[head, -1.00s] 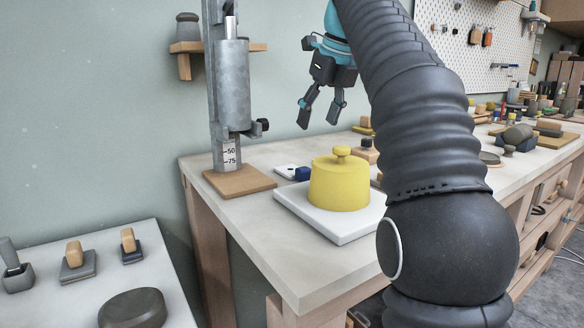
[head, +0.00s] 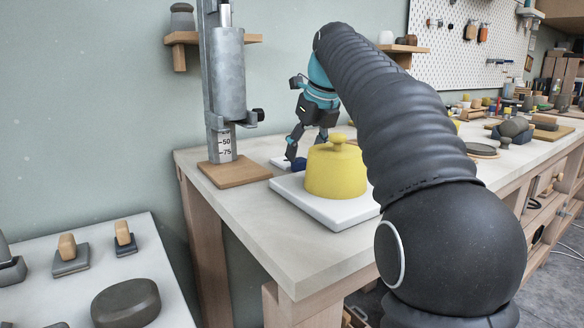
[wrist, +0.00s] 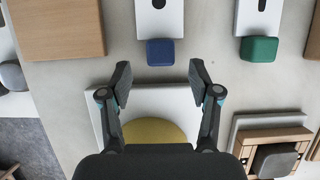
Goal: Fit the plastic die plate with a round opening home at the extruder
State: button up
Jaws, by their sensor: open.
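In the wrist view the blue grip (wrist: 160,52) lies ahead of my gripper (wrist: 161,85), roughly centred between the fingers. Its white plate (wrist: 172,22) has a dark opening cut by the top edge, so its shape is unclear. A similar plate (wrist: 273,22) with a green grip (wrist: 259,49) lies to its right. My open, empty gripper (head: 307,143) hangs low beside the blue grip. The grey metal extruder (head: 228,75) stands at the left above a wooden base.
The yellow pot (head: 336,176) on a white slab (head: 328,212) stands close in front of my gripper. The wooden base board (head: 235,172) is left of the plates. A side table (head: 100,285) holds several tools. Bare bench shows front left.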

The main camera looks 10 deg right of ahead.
jog(key=x, duration=0.2)
jog(key=shift+w+f, duration=0.1)
jog(key=shift+f, duration=0.2)
grip_shut()
jog(key=shift+r, duration=0.15)
notch_tip(320, 180, up, 7)
jog(key=p, duration=0.2)
jog(key=shift+r+p, duration=0.25)
jog(key=shift+p, duration=0.1)
jog(key=shift+r, duration=1.15)
